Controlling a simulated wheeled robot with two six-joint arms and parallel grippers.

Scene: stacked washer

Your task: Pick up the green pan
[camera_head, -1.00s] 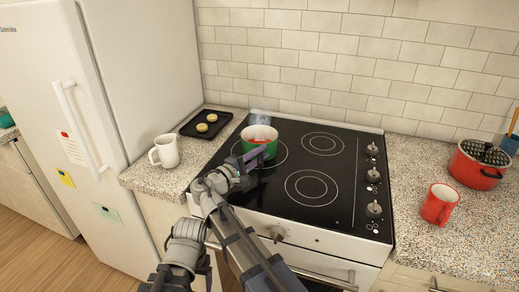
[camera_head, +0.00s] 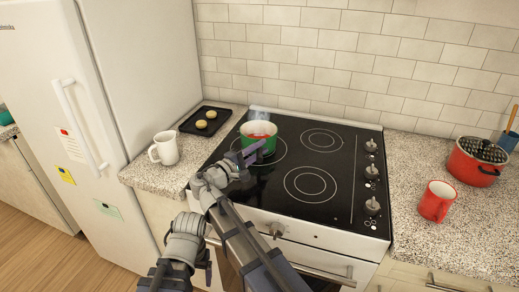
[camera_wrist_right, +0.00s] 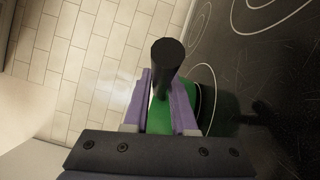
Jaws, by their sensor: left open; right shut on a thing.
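My right gripper (camera_head: 250,155) is shut on this handle, on the near side of the pan. Any gap under the pan is not clear. My left gripper (camera_head: 207,268) is low in front of the stove, away from the pan; its fingers are mostly hidden.
The stove (camera_head: 330,200) has clear burners to the right. A dark tray (camera_head: 190,123) with two round pieces and a white mug (camera_head: 165,148) stand on the left counter. A red mug (camera_head: 437,202) and red pot (camera_head: 476,162) stand on the right. The fridge (camera_head: 110,150) is at left.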

